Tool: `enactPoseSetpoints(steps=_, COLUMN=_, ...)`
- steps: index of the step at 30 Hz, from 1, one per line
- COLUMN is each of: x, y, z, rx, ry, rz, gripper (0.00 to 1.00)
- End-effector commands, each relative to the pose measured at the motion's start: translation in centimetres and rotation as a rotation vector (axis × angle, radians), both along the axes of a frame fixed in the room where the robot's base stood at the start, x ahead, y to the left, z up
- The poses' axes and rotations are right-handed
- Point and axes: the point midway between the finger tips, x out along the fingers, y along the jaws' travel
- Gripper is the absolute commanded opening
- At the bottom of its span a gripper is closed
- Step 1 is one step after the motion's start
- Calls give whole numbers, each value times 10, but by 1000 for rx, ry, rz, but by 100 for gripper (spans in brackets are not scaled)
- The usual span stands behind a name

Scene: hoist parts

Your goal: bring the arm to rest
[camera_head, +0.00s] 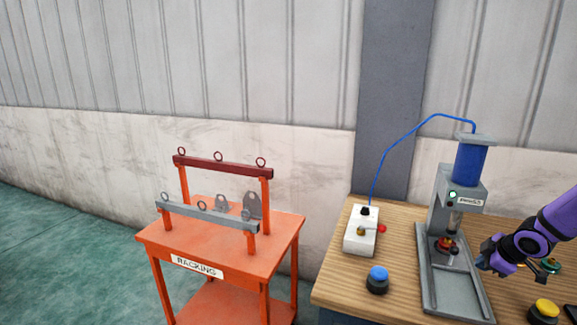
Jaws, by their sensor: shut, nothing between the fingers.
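My gripper (487,261) is at the right of the head view, at the end of my purple and black arm. It hangs over the wooden bench, just right of the grey press (448,235). Its small dark fingers are shut and hold nothing. It looks close to the press column in the picture, but I cannot tell whether they touch. The rest of my arm runs off the right edge.
A white control box (354,240), a blue-topped button (377,280) and a yellow-topped button (545,310) stand on the wooden bench (335,290). An orange racking stand (185,240) with ringed bars is at left. Green floor (70,260) is free there.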

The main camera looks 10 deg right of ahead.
Motion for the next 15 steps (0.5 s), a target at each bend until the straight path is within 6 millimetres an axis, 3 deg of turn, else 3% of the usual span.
enactPoseSetpoints(steps=6, x=10, y=27, z=52, rx=-110, ry=117, rz=-107, gripper=0)
enactPoseSetpoints(steps=15, x=9, y=79, z=133, rx=-218, ry=172, rz=-305, gripper=0)
